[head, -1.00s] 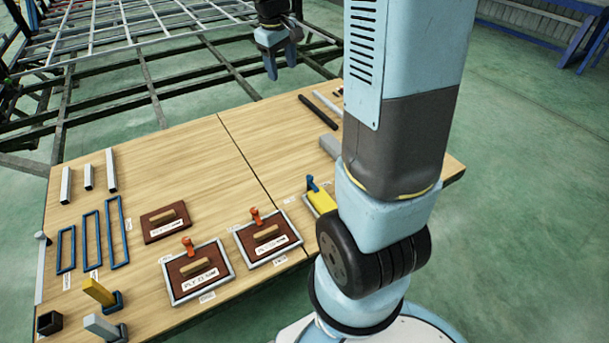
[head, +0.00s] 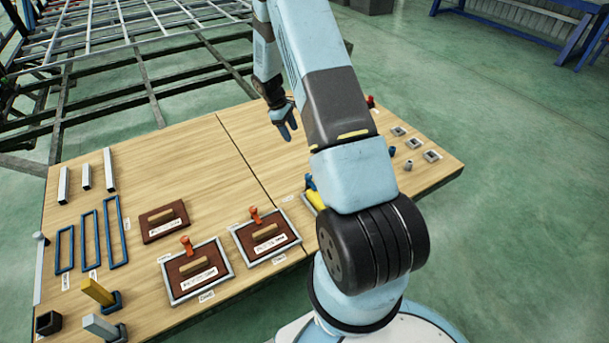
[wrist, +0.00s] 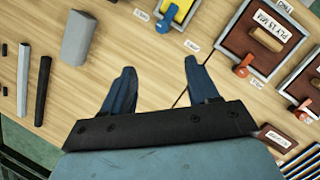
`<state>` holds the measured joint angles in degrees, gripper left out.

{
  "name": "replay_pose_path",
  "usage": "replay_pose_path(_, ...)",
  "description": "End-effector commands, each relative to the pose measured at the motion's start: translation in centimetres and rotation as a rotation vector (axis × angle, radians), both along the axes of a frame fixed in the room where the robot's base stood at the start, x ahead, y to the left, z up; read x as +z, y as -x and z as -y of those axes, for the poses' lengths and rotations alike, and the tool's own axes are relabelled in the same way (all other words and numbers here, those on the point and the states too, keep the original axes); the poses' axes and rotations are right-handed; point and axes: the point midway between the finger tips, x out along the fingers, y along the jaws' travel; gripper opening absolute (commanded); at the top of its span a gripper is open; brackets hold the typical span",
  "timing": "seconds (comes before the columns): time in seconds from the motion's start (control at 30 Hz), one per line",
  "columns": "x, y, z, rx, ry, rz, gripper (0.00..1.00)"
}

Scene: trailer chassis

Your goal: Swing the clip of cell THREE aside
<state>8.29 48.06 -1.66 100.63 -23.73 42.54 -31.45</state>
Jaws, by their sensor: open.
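Two framed cells hold brown panels, each with an orange clip: one at the left (head: 186,244) and one in the middle (head: 255,215). A third cell at the right holds a yellow piece (head: 316,200) with a blue clip (head: 309,181), partly hidden behind my arm in the head view. In the wrist view the blue clip (wrist: 163,24) lies against the yellow piece (wrist: 179,10), beyond my fingertips. The cell labels are too small to tell which reads THREE. My gripper (head: 287,131) is open and empty, above the table; its fingers (wrist: 160,67) are apart.
Grey bars (head: 86,177), blue frames (head: 90,238) and a loose brown panel (head: 164,222) lie at the left. A grey block (wrist: 78,38) and long bars (wrist: 43,90) lie left in the wrist view. Small square parts (head: 415,143) stand at the right edge.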

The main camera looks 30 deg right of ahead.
Motion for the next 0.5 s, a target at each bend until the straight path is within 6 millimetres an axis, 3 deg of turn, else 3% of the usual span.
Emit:
replay_pose_path(0.03, -2.2, 0.1, 0.3, 0.014, -0.001, -0.024, 0.59)
replay_pose_path(0.2, -7.0, 0.2, 1.2, 0.059, -0.003, -0.073, 0.59)
replay_pose_path(0.5, -10.2, 0.6, 1.8, 0.088, -0.006, -0.101, 0.59)
